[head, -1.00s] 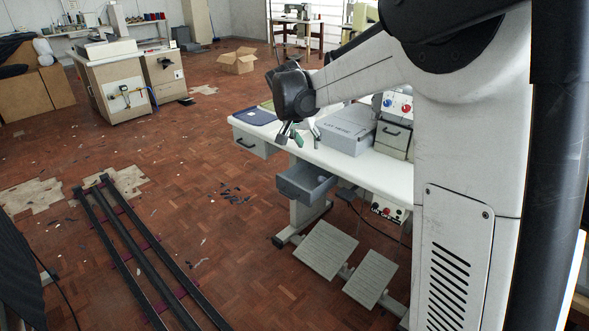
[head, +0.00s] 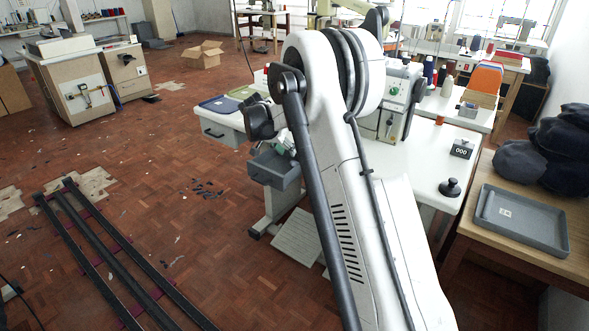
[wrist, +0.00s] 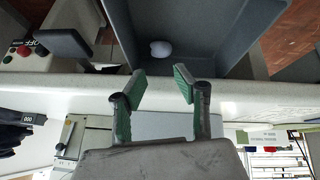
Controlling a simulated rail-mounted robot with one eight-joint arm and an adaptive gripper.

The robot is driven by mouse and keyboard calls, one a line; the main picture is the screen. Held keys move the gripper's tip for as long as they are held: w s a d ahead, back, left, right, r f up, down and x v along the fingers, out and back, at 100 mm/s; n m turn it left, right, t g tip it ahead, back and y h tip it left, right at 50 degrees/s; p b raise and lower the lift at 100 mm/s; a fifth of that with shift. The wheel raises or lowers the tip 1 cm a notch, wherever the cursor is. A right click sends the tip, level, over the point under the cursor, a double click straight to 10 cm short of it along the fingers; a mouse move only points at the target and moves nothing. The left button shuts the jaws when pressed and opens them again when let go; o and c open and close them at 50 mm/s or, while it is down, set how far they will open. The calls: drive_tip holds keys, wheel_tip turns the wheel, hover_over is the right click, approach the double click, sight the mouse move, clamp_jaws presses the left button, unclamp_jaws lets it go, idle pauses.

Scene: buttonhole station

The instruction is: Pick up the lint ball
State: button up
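The lint ball (wrist: 161,48), a small pale grey-white lump, lies inside the open grey drawer (wrist: 213,62), as my wrist view shows. The drawer (head: 273,170) hangs out under the white table in the head view; I cannot make out the ball there. My gripper (wrist: 160,85) is open and empty, with its green-padded fingers apart. In the wrist view the ball appears beyond the gap between the fingertips, not touching them. In the head view my arm hides most of the gripper, close by the drawer.
The white table edge (wrist: 240,108) runs close by the fingers in the wrist view. A control box with a red button (wrist: 24,51) is beside the drawer. A grey tray (head: 522,222) and dark caps (head: 560,143) are on the wooden table at right.

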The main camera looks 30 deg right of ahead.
sight(294, 162)
drive_tip(key=x, duration=0.3)
drive_tip(key=shift+b+x, duration=1.35)
drive_tip(key=shift+x, duration=1.3)
drive_tip(key=shift+a, duration=0.15)
drive_tip(key=c, duration=0.3)
drive_tip(key=shift+c, duration=0.2)
